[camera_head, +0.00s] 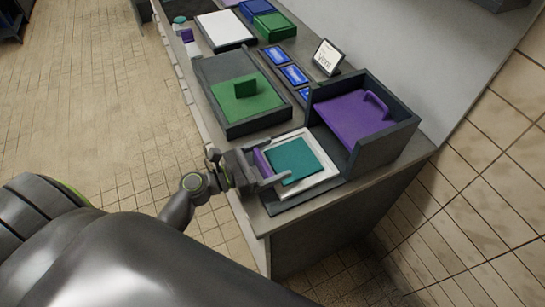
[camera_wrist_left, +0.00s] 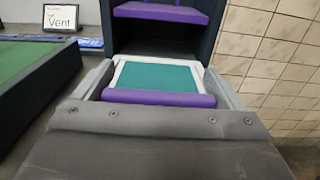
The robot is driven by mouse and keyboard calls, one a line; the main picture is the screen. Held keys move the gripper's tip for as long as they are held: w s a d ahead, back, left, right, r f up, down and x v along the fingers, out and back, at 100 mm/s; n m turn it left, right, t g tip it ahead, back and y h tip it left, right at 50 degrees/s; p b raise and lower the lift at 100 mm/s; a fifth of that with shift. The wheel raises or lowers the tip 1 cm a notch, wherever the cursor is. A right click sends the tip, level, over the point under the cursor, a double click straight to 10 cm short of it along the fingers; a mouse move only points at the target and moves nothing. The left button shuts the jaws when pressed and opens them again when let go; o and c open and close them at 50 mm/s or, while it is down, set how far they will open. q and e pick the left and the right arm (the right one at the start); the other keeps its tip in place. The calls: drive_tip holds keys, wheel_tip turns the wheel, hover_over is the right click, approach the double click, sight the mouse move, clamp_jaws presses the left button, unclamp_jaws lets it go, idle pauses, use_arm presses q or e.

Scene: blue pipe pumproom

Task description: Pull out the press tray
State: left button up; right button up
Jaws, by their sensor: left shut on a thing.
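The press (camera_head: 402,140) is a dark box, open at the front, with a purple plate (camera_head: 352,118) inside. The press tray (camera_head: 325,153) has a white rim, a teal sheet (camera_head: 296,161) and a purple handle (camera_head: 262,161). It lies on a dark base in front of the press opening, mostly or wholly outside the box. My left gripper (camera_head: 264,167) is shut on the handle. The left wrist view shows the handle (camera_wrist_left: 158,97) between the fingers and the tray's teal sheet (camera_wrist_left: 158,76) beyond. My right gripper is not in view.
A dark tray with a green block (camera_head: 246,98) stands left of the press. White, blue and green boxes sit farther along the counter. The floor in front is clear.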

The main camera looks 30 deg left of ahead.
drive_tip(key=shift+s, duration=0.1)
use_arm(q)
drive_tip(key=o, duration=1)
drive_tip(key=shift+o, duration=0.5)
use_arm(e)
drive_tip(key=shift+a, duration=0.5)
use_arm(q)
drive_tip(key=b+v, duration=0.5)
drive_tip(key=v, duration=1.2)
drive_tip(key=shift+a, duration=0.2)
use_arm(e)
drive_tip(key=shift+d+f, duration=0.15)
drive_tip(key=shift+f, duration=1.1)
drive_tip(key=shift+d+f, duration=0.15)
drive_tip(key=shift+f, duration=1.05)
use_arm(q)
drive_tip(key=shift+s, duration=0.1)
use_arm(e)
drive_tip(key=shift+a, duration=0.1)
